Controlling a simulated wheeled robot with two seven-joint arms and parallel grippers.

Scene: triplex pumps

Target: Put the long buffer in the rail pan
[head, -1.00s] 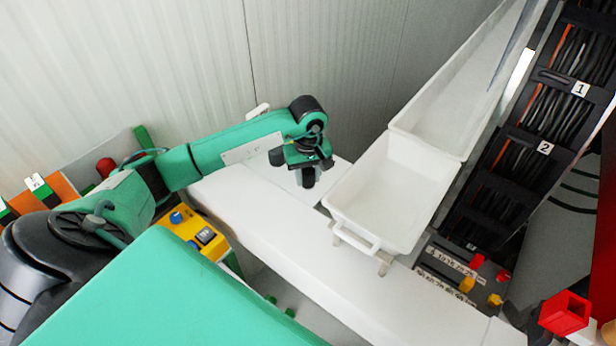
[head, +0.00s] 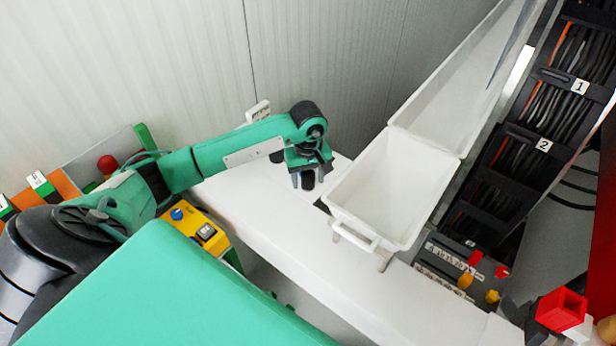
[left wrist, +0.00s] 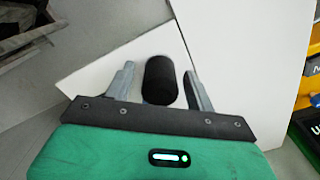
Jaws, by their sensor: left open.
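The long buffer appears to be the black cylinder in the left wrist view (left wrist: 160,80). It stands between the two grey fingers of my left gripper (left wrist: 162,82), with visible gaps on both sides. In the head view the buffer (head: 308,181) is a small dark shape under my left gripper (head: 309,176), partly hidden by it. The left gripper is open around the buffer, over the white surface. The rail pan appears to be the white open bin with a front handle (head: 358,236), right of the gripper. It looks empty. My right gripper is not in view.
A second white bin (head: 440,95) adjoins the pan behind. A white bench top (head: 270,220) runs below the gripper. A cable rack (head: 525,150) stands at the right. A yellow switch box (head: 200,232) and a red block (head: 562,308) are nearer.

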